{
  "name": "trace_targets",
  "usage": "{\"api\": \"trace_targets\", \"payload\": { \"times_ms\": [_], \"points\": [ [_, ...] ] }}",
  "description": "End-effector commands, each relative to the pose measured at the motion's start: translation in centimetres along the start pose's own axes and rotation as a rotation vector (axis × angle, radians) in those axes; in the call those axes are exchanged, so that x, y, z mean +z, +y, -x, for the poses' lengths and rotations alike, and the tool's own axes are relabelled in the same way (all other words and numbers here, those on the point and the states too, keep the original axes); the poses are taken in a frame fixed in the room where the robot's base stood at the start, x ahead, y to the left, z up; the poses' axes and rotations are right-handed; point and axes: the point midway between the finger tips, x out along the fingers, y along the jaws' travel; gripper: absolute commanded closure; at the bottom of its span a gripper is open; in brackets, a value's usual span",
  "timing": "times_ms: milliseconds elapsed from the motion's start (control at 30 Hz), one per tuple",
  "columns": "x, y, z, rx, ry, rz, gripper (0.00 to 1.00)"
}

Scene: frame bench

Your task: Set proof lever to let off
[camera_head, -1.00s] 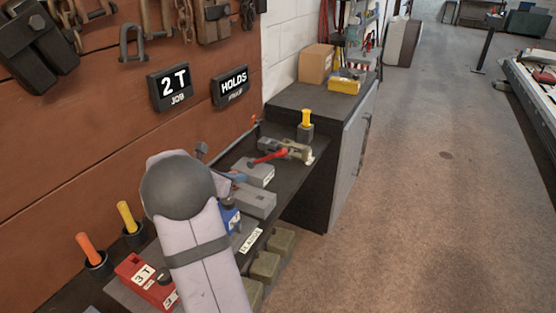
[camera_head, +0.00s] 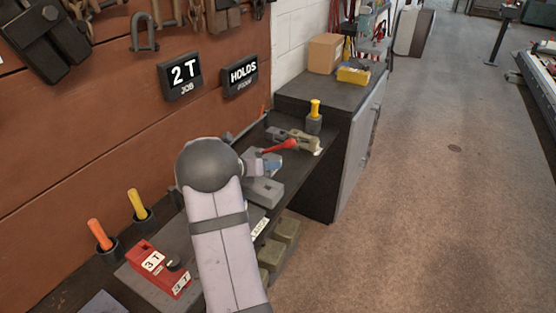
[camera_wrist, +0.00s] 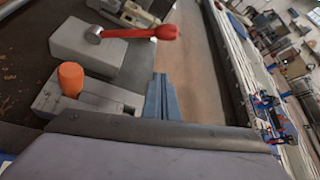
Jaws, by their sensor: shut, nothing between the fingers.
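The proof lever (camera_head: 280,147) has a red handle and sits on a grey block on the dark bench. In the wrist view its red handle (camera_wrist: 150,33) points to the right from a metal pivot on the grey block (camera_wrist: 85,47). My gripper (camera_wrist: 161,78) is shut and empty, its bluish fingers together just below the red handle in that picture, apart from it as far as I can tell. In the head view the gripper (camera_head: 271,166) shows beside the lever, partly hidden by my wrist. A sign reading HOLDS (camera_head: 240,75) hangs on the brown wall.
An orange knob (camera_wrist: 70,78) on a grey block stands close left of my fingers. A red 3 T block (camera_head: 157,268) and orange and yellow handles (camera_head: 137,204) stand nearer on the bench. A 2 T sign (camera_head: 180,80) hangs on the wall. Floor to the right is open.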

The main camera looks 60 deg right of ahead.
Motion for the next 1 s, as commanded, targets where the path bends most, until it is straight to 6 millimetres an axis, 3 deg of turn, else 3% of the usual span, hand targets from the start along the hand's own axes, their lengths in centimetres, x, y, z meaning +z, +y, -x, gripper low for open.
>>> {"api": "trace_targets", "payload": {
  "times_ms": [167,600,733,1000],
  "points": [
    [-0.1,-0.1,-2.0,-0.003,0.002,0.000,1.00],
    [0.0,-0.2,-9.6,-0.002,0.003,-0.001,1.00],
    [2.1,-0.2,-8.7,0.001,-0.002,-0.002,1.00],
    [3.6,-0.1,-8.1,0.000,0.001,-0.001,1.00]
  ]
}}
